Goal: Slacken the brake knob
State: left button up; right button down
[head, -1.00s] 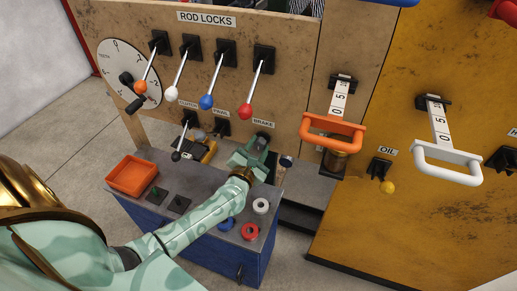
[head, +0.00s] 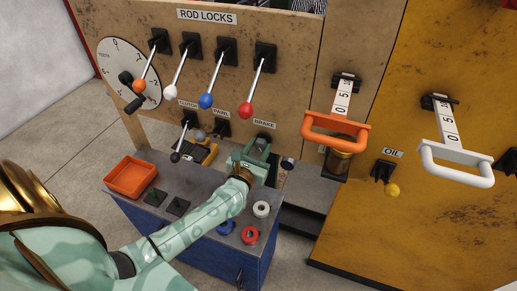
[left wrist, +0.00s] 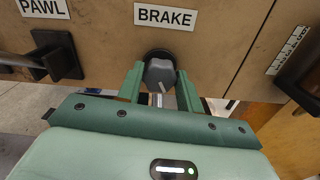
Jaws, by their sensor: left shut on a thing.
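The brake knob (left wrist: 160,73) is a grey lobed knob on a dark round mount under the BRAKE label (left wrist: 165,17) in the left wrist view. My left gripper (left wrist: 161,82) has its two green fingers on either side of the knob and is shut on it. In the head view, my left gripper (head: 254,152) is at the panel just below the BRAKE label (head: 264,124), and it hides the knob there. My right gripper is not in view.
The PAWL handle (left wrist: 40,62) is left of the knob. Below stands a blue bench (head: 190,245) with an orange tray (head: 130,177) and several rings. Rod-lock levers (head: 250,90) hang above; an orange handle (head: 335,132) juts out to the right.

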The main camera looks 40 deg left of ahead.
pick_arm(q)
jog(key=shift+f, duration=0.15)
jog(key=o, duration=1)
jog(key=shift+s, duration=0.1)
jog(key=p+v, duration=0.1)
jog(key=v, duration=1.5)
jog(key=shift+s, duration=0.15)
